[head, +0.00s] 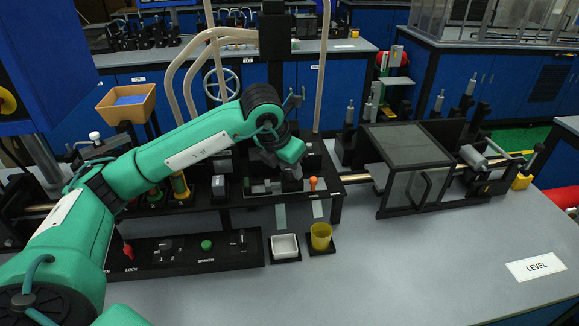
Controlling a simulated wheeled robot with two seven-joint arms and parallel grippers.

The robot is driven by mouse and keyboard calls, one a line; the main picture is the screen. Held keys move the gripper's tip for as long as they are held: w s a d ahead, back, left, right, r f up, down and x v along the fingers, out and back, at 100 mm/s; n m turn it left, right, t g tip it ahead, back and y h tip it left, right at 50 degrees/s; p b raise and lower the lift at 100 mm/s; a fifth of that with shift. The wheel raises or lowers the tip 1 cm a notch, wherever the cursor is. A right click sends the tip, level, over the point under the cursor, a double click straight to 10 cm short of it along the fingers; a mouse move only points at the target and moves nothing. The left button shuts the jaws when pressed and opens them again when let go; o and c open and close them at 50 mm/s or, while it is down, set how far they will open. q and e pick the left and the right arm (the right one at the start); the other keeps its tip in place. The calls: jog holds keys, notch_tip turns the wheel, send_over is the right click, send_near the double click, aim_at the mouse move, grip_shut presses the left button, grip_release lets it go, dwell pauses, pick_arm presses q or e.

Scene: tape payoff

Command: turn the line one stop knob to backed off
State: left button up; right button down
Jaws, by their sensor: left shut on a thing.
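My left arm reaches in from the left to the dark station (335,186) at mid-picture. My left gripper (290,177) is low over this station and shut on a small part, which the fingers and wrist almost wholly hide. I take this part to be the line one stop knob, but its pointer and setting do not show. An orange peg-like knob (313,184) stands just right of the fingers, apart from them. My right gripper is not in view.
A clear-sided box (410,165) is at right.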

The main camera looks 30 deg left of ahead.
pick_arm(q)
jog(key=o, duration=1)
jog(key=shift+c, duration=0.2)
jog(key=shift+s+r, duration=0.15)
jog(key=shift+r, duration=0.35)
jog(key=b+v, duration=0.1)
jog(key=v, duration=1.1)
jog(key=shift+s+r, duration=0.15)
jog(key=shift+r, duration=0.2)
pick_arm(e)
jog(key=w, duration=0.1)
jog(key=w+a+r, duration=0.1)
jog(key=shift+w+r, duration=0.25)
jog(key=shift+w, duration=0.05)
pick_arm(q)
jog(key=shift+a, duration=0.1)
